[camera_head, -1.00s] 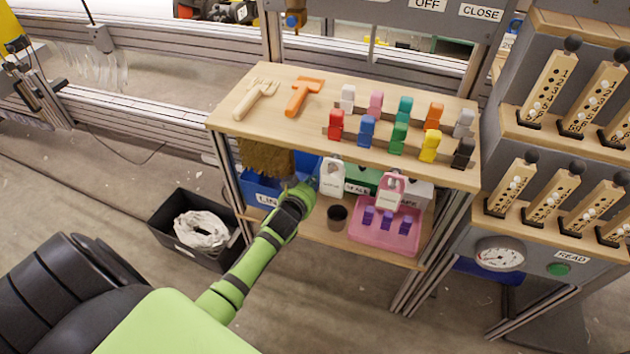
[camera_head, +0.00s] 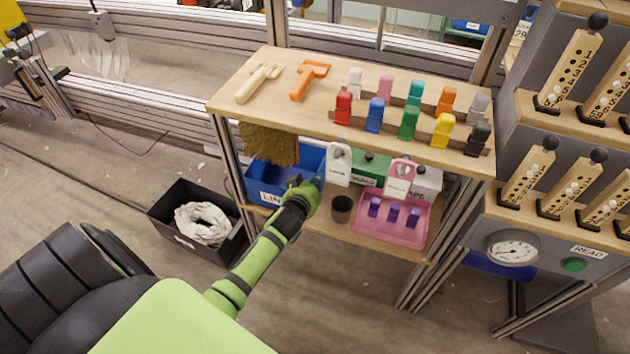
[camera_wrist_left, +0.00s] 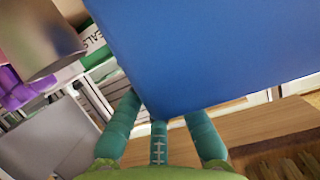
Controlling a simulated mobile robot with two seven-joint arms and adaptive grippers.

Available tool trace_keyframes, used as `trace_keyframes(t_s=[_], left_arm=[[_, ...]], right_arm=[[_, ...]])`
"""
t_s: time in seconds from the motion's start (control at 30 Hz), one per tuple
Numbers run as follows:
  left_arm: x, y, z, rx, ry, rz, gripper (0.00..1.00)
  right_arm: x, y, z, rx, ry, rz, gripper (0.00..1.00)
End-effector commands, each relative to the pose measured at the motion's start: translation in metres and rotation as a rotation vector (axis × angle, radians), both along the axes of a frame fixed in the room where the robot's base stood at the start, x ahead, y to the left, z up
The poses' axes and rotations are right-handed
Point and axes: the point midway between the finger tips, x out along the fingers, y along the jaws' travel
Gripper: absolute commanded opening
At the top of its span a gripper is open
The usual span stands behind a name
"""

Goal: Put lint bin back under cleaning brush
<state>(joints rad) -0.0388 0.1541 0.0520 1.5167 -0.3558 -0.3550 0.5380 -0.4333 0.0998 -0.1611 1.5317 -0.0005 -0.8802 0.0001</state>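The lint bin (camera_head: 266,197) is a blue open box with a white label, partly cut off to "LIN". It stands on the lower shelf, at its left end. The cleaning brush (camera_head: 270,143), with brown bristles, hangs under the upper board above the bin's back left part. My left gripper (camera_head: 306,186) is at the bin's front right corner. In the left wrist view, the blue wall of the bin (camera_wrist_left: 210,50) fills the middle, and the teal fingers (camera_wrist_left: 160,125) are spread apart at its lower edge. Contact is unclear. My right gripper is not seen.
A dark cup (camera_head: 342,208) and a pink tray with purple pieces (camera_head: 400,236) stand right of the bin. White and pink tags hang above. Coloured clips line the upper board (camera_head: 330,125). A black crate (camera_head: 182,240) is on the floor at left.

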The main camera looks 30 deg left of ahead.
Motion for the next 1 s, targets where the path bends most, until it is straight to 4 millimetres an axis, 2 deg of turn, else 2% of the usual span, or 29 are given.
trace_keyframes(t_s=[0.07, 0.5, 0.6, 1.0], left_arm=[[0.0, 0.0, 0.0, -0.001, 0.0, 0.0, 0.32], [-0.002, -0.001, 0.005, 0.0, 0.0, 0.0, 0.32], [-0.018, -0.005, 0.012, -0.002, 0.002, -0.001, 0.32], [-0.091, -0.023, 0.042, -0.002, 0.002, 0.002, 0.32]], right_arm=[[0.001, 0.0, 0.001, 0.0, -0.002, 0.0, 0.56], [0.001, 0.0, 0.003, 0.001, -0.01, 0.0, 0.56], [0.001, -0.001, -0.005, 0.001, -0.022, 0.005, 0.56], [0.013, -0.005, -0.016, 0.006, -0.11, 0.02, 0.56]])
